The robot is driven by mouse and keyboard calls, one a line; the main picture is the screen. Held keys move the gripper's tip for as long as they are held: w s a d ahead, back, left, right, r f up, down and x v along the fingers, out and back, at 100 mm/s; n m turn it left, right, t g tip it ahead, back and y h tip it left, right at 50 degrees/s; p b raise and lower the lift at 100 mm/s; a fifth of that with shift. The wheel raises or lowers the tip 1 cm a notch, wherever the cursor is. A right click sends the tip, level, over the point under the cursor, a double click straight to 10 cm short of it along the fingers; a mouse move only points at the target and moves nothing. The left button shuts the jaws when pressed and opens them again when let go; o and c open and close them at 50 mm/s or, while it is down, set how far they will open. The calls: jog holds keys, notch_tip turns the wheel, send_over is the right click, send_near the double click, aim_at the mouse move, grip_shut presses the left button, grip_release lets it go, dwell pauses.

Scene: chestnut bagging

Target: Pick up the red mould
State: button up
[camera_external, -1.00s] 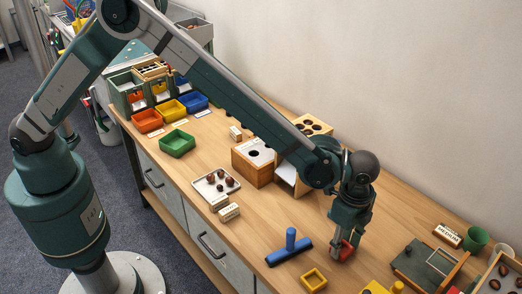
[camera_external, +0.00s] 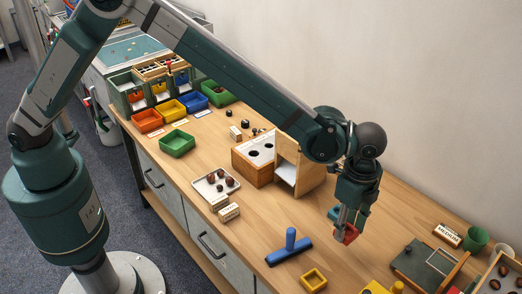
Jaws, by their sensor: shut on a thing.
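The red mould (camera_external: 347,234) is a small red piece between the fingertips of my gripper (camera_external: 345,222), in the right half of the external view. My gripper points down and is shut on the red mould. It holds the mould above the wooden table (camera_external: 240,225). The fingers hide part of the mould.
A blue T-shaped tool (camera_external: 290,246) and a yellow square frame (camera_external: 313,279) lie in front. A green board (camera_external: 418,262) and a green cup (camera_external: 476,239) stand at right. A wooden box with holes (camera_external: 253,165) and a white tray of chestnuts (camera_external: 203,184) are at left.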

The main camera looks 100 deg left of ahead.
jog(key=shift+r, duration=1.05)
